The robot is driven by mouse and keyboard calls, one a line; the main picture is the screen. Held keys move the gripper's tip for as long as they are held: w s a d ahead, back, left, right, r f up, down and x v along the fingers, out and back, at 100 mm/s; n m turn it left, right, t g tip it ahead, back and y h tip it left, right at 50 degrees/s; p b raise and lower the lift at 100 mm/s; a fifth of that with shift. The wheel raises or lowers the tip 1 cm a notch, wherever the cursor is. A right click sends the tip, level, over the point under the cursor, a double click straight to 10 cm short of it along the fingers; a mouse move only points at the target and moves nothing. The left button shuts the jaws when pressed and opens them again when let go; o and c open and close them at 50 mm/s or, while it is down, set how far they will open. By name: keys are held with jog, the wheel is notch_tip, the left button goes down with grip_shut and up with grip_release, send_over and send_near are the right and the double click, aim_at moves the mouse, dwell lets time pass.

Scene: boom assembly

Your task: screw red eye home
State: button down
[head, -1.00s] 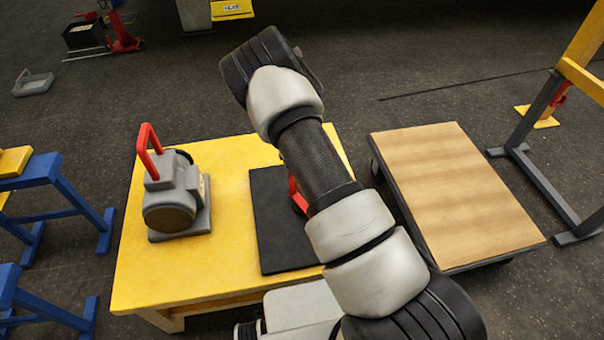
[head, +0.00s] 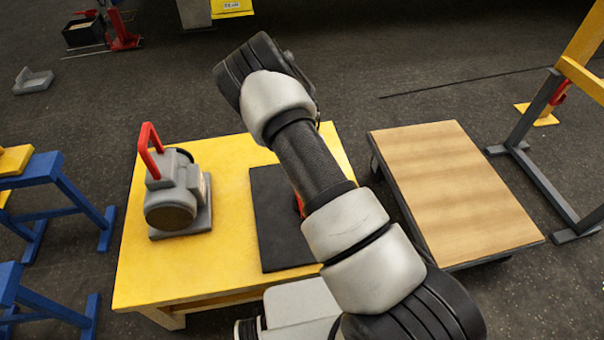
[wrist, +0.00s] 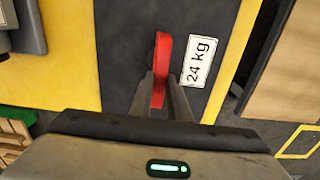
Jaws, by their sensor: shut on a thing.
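The red eye (wrist: 162,62) stands on a dark plate (wrist: 126,40) in the wrist view, seen nearly edge-on. My gripper (wrist: 163,84) is shut on it, one finger on each side. A white "24 kg" label (wrist: 198,61) lies on the plate just right of the eye. In the head view the dark plate (head: 272,235) lies on the yellow table (head: 215,268). My arm hides the gripper and most of the eye there; only a sliver of red shows beside the arm. How deep the eye sits in the plate cannot be told.
A grey motor-like unit (head: 178,190) with a red handle (head: 149,150) stands left of the plate. A wooden-topped cart (head: 450,190) stands right of the table. Blue trestles (head: 62,190) are at the left, and a yellow and grey frame (head: 545,125) at the right.

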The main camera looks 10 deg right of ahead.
jog(key=shift+w+r, duration=0.15)
jog(key=c, duration=1.7)
grip_release()
notch_tip(320, 180, up, 17)
jog(key=p, duration=0.3)
jog(key=shift+r, duration=0.2)
